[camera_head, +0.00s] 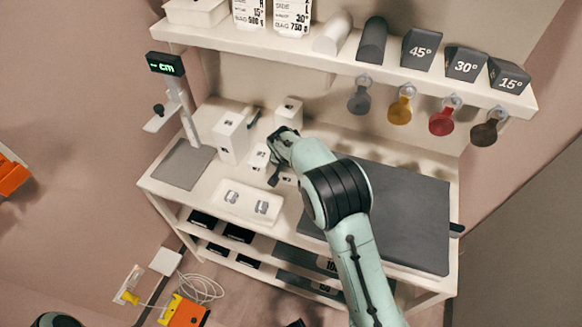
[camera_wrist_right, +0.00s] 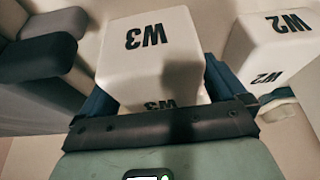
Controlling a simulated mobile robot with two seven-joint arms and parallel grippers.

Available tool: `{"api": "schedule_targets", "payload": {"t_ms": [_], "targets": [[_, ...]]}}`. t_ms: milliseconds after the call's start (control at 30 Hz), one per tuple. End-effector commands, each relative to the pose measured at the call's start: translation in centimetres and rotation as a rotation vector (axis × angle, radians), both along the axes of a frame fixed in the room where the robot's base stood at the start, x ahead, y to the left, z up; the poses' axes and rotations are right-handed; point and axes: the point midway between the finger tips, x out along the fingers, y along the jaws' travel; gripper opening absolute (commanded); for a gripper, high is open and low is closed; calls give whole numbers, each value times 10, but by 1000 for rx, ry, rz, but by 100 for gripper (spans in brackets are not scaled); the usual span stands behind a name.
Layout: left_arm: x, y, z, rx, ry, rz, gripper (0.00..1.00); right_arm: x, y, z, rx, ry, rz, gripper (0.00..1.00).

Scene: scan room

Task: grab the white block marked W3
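The white block marked W3 (camera_wrist_right: 150,60) fills the middle of the right wrist view, its black marking on the top and near faces. My right gripper (camera_wrist_right: 160,95) has its two dark blue fingers spread wide, one on each side of the block. I cannot tell whether either finger touches it. In the head view my right gripper (camera_head: 280,145) is low among the white blocks on the bench, and which block is W3 is too small to read there.
A white block marked W2 (camera_wrist_right: 272,52) stands close beside the right finger. A tall white block (camera_head: 230,137) stands left of the gripper, and another (camera_head: 288,110) behind it. A white tray (camera_head: 235,212) lies in front. The shelf (camera_head: 340,66) runs above the bench's back.

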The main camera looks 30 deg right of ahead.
Motion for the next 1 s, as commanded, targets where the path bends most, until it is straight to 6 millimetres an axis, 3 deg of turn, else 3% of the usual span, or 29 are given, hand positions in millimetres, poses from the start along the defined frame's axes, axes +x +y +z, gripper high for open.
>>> {"api": "schedule_targets", "payload": {"t_ms": [33,200,467,667,867,1000], "targets": [[0,0,0,0,0,0,54,0,0,0,0,0,0,80],[0,0,0,0,0,0,54,0,0,0,0,0,0,30],[0,0,1,0,0,0,54,1,0,2,0,-3,1,30],[2,0,6,0,-2,0,54,1,0,15,0,-6,0,30],[3,0,8,0,-3,0,54,2,0,51,1,-8,0,30],[4,0,11,0,-5,-1,54,2,0,89,1,-9,1,30]]}}
